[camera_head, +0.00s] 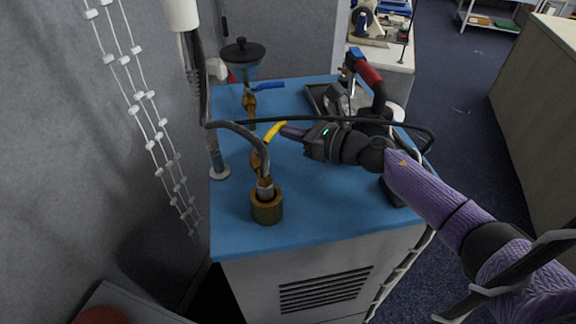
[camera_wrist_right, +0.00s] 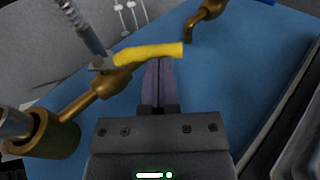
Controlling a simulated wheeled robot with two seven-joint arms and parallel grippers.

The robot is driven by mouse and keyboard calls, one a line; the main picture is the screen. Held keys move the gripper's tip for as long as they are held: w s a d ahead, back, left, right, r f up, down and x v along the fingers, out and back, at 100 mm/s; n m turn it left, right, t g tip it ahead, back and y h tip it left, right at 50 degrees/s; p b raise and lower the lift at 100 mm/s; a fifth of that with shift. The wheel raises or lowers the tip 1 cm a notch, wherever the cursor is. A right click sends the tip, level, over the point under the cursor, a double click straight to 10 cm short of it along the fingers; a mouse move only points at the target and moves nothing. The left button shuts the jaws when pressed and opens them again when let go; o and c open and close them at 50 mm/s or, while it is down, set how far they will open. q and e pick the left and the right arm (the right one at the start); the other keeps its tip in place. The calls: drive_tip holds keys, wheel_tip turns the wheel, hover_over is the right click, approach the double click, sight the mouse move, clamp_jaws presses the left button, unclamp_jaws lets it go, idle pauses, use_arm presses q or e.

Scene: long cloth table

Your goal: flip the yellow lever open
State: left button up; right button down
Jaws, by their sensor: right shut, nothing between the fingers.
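The yellow lever (camera_head: 274,131) sits on top of a brass valve (camera_head: 256,163) on the blue table top. In the right wrist view the lever (camera_wrist_right: 150,53) lies across the picture, just beyond my fingertips. My right gripper (camera_head: 284,130) is shut and empty, its fingertips at the lever's free end in the head view. In the right wrist view the shut fingers (camera_wrist_right: 159,62) reach up to the lever's near edge; I cannot tell whether they touch it. My left gripper is not in view.
A brass-coloured cup (camera_head: 267,207) with a grey pipe stands in front. A black tray and a red-handled tool (camera_head: 369,72) are at the right. The front table top (camera_head: 330,215) is clear.

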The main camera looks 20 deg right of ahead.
sight(280, 122)
drive_tip(key=shift+w+a+f+b, duration=0.15)
drive_tip(key=shift+w+a+b, duration=0.1)
drive_tip(key=shift+w+b, duration=0.3)
drive_tip(key=shift+b+x, duration=0.55)
drive_tip(key=shift+x, duration=0.5)
drive_tip(key=shift+w+d+r, duration=0.1)
drive_tip(key=shift+d+r, duration=0.05)
drive_tip(key=shift+r, duration=0.35)
wheel_tip(280, 122, up, 10)
drive_tip(key=p, duration=0.4)
drive_tip(key=shift+f, duration=0.2)
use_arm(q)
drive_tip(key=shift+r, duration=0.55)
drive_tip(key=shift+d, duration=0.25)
